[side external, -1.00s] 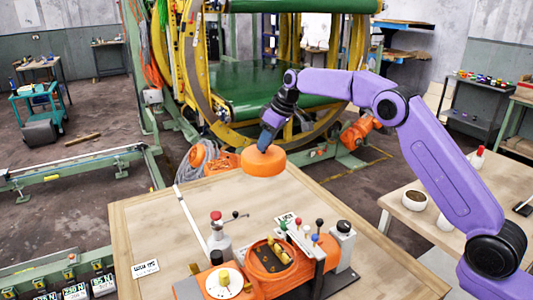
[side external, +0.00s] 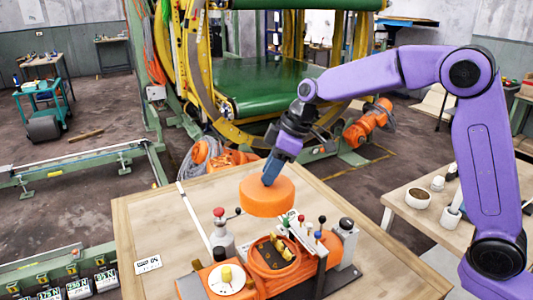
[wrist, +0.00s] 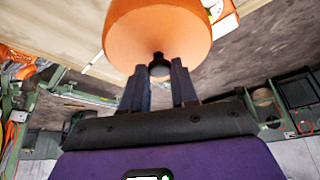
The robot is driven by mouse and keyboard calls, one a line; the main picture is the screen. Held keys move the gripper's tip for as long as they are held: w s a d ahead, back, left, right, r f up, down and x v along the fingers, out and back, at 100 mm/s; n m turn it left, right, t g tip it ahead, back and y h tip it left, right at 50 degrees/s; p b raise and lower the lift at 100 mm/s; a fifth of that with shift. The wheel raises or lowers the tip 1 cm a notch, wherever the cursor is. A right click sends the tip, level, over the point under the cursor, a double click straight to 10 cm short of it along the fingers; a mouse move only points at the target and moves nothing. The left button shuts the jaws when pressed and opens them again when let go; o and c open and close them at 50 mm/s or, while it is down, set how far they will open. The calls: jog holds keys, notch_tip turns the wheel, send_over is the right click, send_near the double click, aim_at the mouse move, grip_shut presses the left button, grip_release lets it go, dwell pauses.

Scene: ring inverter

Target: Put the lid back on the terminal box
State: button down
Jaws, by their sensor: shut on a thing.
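The lid, a round orange disc (side external: 267,196), is held in the air over the table, above and behind the terminal box. My gripper (side external: 270,178) is shut on the lid's small dark knob. In the wrist view the fingers (wrist: 159,80) stand on either side of that dark knob, and the orange lid (wrist: 155,30) fills the top. The terminal box (side external: 272,262) is an orange round-rimmed housing at the front of the table. It is open on top, with brass-coloured parts (side external: 270,247) inside.
Levers with coloured knobs (side external: 305,232) stand close to the box on its right. The table's (side external: 165,225) left part is mostly clear. A side table with cups (side external: 418,197) stands at right.

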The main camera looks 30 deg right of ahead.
aim_at(282, 198)
jog(key=shift+n, duration=0.7)
jog(key=s, duration=0.5)
jog(key=shift+s+a+f, duration=0.2)
jog(key=shift+a+f, duration=0.15)
jog(key=shift+a, duration=0.05)
notch_tip(282, 198, down, 4)
jog(key=shift+w+f, duration=0.15)
jog(key=shift+f, duration=0.1)
notch_tip(282, 198, down, 7)
jog(key=shift+f, duration=0.1)
dwell(1.3)
jog(key=shift+c, duration=1.6)
grip_release()
jog(key=shift+r, duration=3.5)
